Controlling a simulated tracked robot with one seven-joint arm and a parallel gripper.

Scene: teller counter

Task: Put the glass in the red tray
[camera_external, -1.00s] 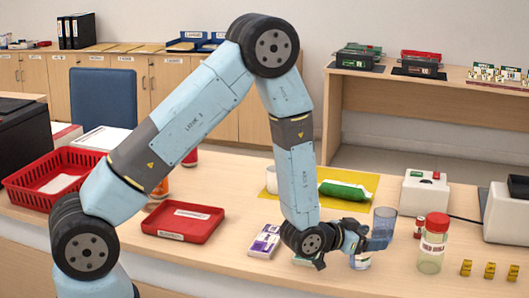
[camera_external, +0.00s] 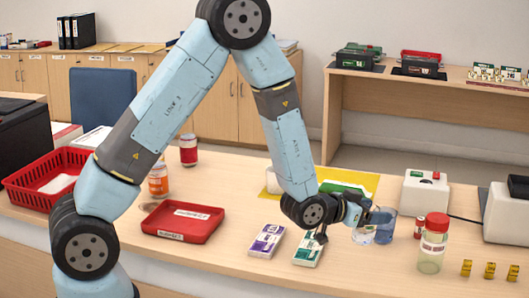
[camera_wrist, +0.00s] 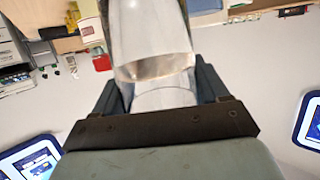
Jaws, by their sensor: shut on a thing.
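My gripper (camera_external: 366,215) is shut on a clear glass, right of the middle of the counter in the external view. Two glass shapes overlap there: a bluish tumbler (camera_external: 384,228) and a clear form (camera_external: 362,236) on its left. I cannot tell from this view exactly which part is between the fingers. In the wrist view the clear glass (camera_wrist: 150,35) shows between and beyond the fingers, with its thick round end towards me. The red tray (camera_external: 183,237), shallow with a white label on its front, lies on the counter well left of my gripper.
A red basket (camera_external: 28,196) stands at the far left. An orange jar (camera_external: 158,181) and a red can (camera_external: 188,149) stand behind the tray. Purple (camera_external: 267,241) and green (camera_external: 308,249) packs lie between tray and gripper. A red-lidded jar (camera_external: 432,246) stands at right.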

